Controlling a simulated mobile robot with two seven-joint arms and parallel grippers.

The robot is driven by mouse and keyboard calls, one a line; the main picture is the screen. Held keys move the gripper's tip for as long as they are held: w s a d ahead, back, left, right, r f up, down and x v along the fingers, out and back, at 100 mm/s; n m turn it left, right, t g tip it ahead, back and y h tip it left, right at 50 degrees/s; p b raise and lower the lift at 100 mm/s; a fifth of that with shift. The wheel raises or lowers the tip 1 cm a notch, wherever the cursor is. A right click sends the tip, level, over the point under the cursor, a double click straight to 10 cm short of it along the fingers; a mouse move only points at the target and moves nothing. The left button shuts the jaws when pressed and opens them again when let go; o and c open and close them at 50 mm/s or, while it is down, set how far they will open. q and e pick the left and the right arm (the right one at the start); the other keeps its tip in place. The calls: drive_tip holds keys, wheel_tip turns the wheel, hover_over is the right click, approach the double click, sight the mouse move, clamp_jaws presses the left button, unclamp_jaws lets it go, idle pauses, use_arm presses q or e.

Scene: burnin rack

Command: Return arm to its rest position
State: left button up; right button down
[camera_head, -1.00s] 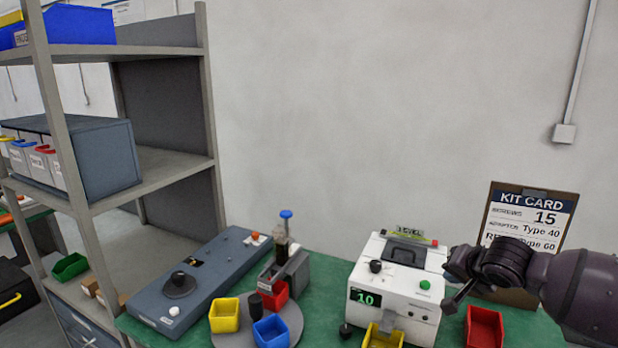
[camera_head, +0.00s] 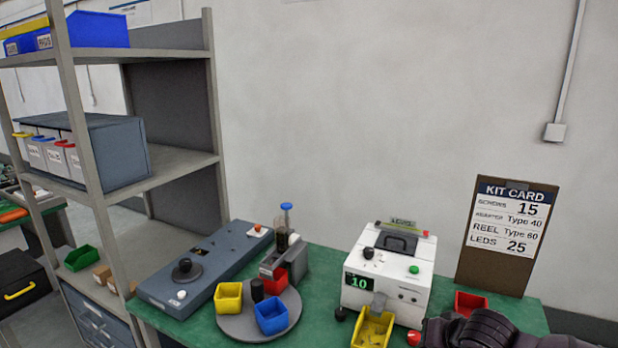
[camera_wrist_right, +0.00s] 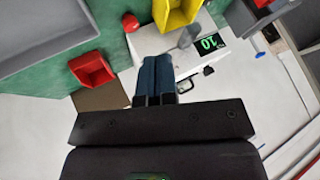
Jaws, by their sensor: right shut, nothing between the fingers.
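My right arm (camera_head: 470,332) shows at the bottom right corner in the head view, with its fingertips cut off or hidden there. In the right wrist view my right gripper (camera_wrist_right: 153,75) has its two dark fingers together with nothing between them. Beyond the fingers are the white machine (camera_wrist_right: 150,42), a yellow bin (camera_wrist_right: 175,14) and a red bin (camera_wrist_right: 92,68). My left gripper is not in the head view.
The green table (camera_head: 325,262) holds the white counter (camera_head: 388,275) reading 10, a turntable (camera_head: 240,325) with coloured bins and a grey-blue fixture (camera_head: 205,265). A kit card (camera_head: 507,235) stands at the back right. A grey shelf (camera_head: 160,170) stands left.

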drive_tip(key=s+a+f+n, duration=0.2)
drive_tip(key=s+a+f, duration=0.15)
drive_tip(key=s, duration=0.45)
drive_tip(key=s+d+f+g+h, duration=0.1)
drive_tip(key=s+d, duration=0.1)
drive_tip(key=s, duration=0.5)
drive_tip(key=s+d+f+n+g+h, duration=0.1)
drive_tip(key=s+d, duration=0.1)
drive_tip(key=s, duration=0.6)
drive_tip(key=s+d+f+g+h, duration=0.1)
drive_tip(key=s+d+g, duration=0.15)
drive_tip(key=s, duration=0.45)
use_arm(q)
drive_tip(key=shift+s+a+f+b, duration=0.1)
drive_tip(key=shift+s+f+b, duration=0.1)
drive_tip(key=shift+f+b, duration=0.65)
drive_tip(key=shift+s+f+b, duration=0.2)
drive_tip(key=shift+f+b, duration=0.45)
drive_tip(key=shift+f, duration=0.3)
use_arm(e)
drive_tip(key=w+f+t, duration=0.3)
drive_tip(key=f+t, duration=0.1)
drive_tip(key=f, duration=0.2)
drive_tip(key=w+f+n+t, duration=0.1)
drive_tip(key=w+f+t, duration=0.2)
drive_tip(key=f, duration=0.4)
drive_tip(key=shift+w+d+f+t, duration=0.25)
drive_tip(key=shift+w+t, duration=0.1)
drive_tip(key=shift+t, duration=0.4)
